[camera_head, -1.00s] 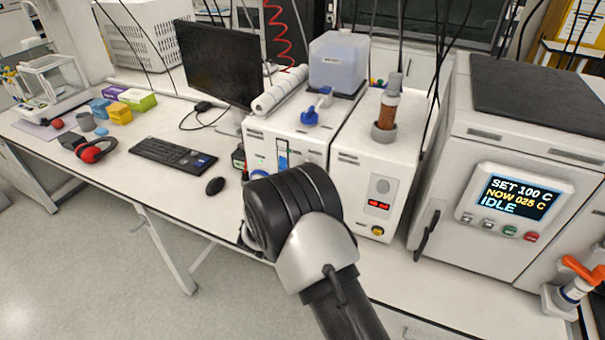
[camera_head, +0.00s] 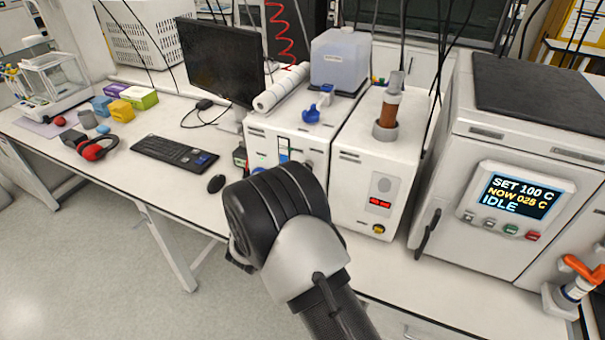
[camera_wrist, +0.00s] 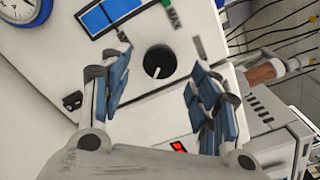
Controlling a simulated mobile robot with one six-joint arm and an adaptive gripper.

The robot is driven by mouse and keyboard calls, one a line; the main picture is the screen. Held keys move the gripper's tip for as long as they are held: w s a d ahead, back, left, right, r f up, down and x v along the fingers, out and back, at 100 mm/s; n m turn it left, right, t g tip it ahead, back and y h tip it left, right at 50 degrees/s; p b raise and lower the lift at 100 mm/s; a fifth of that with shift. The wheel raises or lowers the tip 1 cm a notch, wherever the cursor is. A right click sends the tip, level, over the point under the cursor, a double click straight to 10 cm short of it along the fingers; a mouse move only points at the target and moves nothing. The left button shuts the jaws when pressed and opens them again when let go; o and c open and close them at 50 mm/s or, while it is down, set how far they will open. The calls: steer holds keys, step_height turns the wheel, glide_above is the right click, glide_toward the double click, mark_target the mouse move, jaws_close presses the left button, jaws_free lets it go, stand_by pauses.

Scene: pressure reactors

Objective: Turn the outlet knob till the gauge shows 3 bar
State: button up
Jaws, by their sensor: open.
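A round black knob (camera_wrist: 157,63) with a white pointer mark sits on a white front panel in the wrist view. My gripper (camera_wrist: 161,49) is open, with one blue-padded finger on each side of the knob and a gap to it on both sides. A round gauge (camera_wrist: 22,10) with a blue rim and white face is cut off at the upper left; its reading cannot be told. In the head view the white unit (camera_head: 262,137) stands on the bench, and my arm hides its lower front, the knob and my fingers.
A blue display window (camera_wrist: 108,15) and a small black switch (camera_wrist: 72,101) are near the knob. A white pump unit (camera_head: 355,190) with a red readout stands close on the right. An oven (camera_head: 450,160) is farther right. A mouse (camera_head: 216,183) and keyboard (camera_head: 174,152) lie left.

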steer(key=v, duration=0.7)
